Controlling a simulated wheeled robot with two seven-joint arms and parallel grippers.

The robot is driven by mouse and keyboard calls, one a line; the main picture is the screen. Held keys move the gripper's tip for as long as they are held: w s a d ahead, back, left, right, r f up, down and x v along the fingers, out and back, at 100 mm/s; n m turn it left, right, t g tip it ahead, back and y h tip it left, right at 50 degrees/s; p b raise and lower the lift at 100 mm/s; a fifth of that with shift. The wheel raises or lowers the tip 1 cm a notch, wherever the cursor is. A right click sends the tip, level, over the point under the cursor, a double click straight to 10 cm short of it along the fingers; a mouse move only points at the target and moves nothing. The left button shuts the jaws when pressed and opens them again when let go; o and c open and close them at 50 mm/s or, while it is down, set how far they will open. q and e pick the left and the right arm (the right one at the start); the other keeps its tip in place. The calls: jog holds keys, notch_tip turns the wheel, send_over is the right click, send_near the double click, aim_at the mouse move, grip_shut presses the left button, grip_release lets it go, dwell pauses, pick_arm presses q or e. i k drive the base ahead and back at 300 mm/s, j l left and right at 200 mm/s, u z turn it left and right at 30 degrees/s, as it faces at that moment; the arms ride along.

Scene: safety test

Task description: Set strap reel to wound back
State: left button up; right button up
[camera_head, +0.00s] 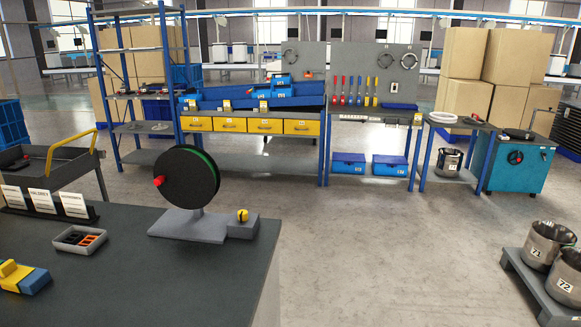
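The strap reel (186,178) stands upright on a grey base (190,226) near the right end of the dark table. It is a large black disc with a green edge along its upper right. A red knob (159,181) sticks out on its left side. A small yellow and black piece (242,215) sits on the grey block at the right of the base. I cannot tell how much strap is wound on the reel. Neither of my grippers shows in the head view.
The dark table (150,285) carries a small tray (80,239) with orange and black pieces, white label cards (42,200), and a yellow and blue object (22,277) at the left. A grey cart (52,166) stands behind. Open floor (370,240) lies right of the table. Metal buckets (548,244) stand far right.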

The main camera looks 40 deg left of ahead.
aim_at(186, 176)
jog(key=u, duration=1.9)
